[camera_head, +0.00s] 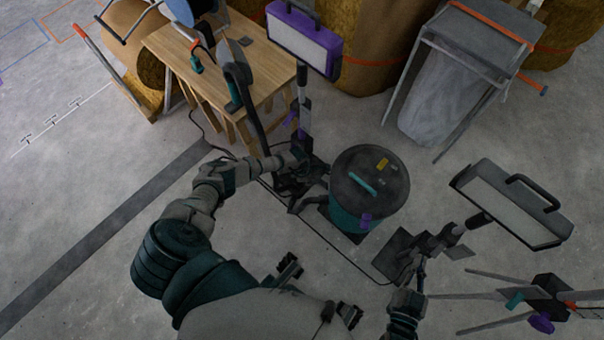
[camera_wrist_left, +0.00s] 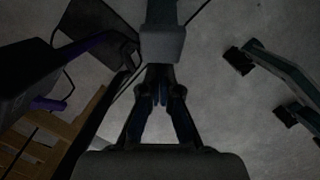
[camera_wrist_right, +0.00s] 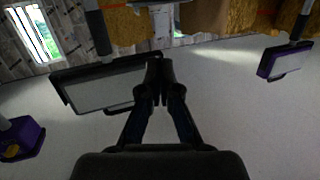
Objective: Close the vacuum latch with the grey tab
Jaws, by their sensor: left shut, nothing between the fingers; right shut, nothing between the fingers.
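The vacuum is a round canister with a dark lid (camera_head: 358,192) and teal body, standing on the floor in the head view. A teal handle (camera_head: 363,183) lies across its lid. A purple latch (camera_head: 365,220) shows on its near side. I see no latch with a grey tab; the canister's far and left sides are hidden. My left gripper (camera_head: 302,150) is left of and beyond the vacuum, apart from it. It is shut and empty in the left wrist view (camera_wrist_left: 160,88). My right gripper (camera_head: 421,274) is right of and nearer than the vacuum, shut and empty in the right wrist view (camera_wrist_right: 161,82).
A dark lamp (camera_head: 510,205) stands right of the vacuum, by a tripod (camera_head: 545,290). A purple lamp (camera_head: 303,40) stands beyond my left gripper. A wooden table (camera_head: 255,65) is at the back left. A cable runs over the floor. Floor beyond the vacuum is clear.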

